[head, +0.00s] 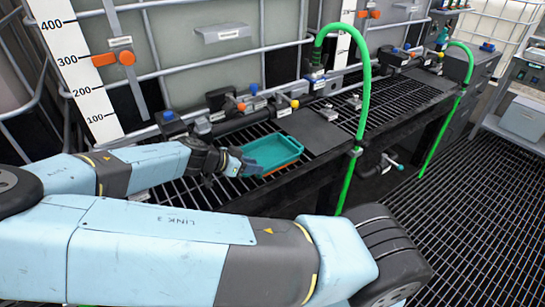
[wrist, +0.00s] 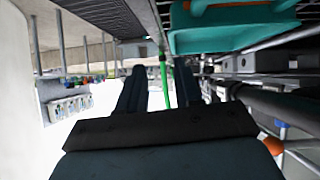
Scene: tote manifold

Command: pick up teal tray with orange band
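The teal tray (head: 270,150) sits on the black grated shelf, with a strip of its orange band showing low along its near side. My gripper (head: 243,163) is at the tray's left end in the head view; I cannot tell whether it touches. In the wrist view the tray (wrist: 235,38) is at the upper right, outside the space between my fingers. My gripper (wrist: 160,88) is open there, its two dark fingers apart with nothing held between them. The tray's far underside is hidden.
A green hose (head: 365,95) arches up just right of the tray and drops past the shelf's front edge. Pipes and valves (head: 250,105) run behind the tray. A dark flat plate (head: 310,130) lies right of it. The grated floor (head: 465,210) at right is clear.

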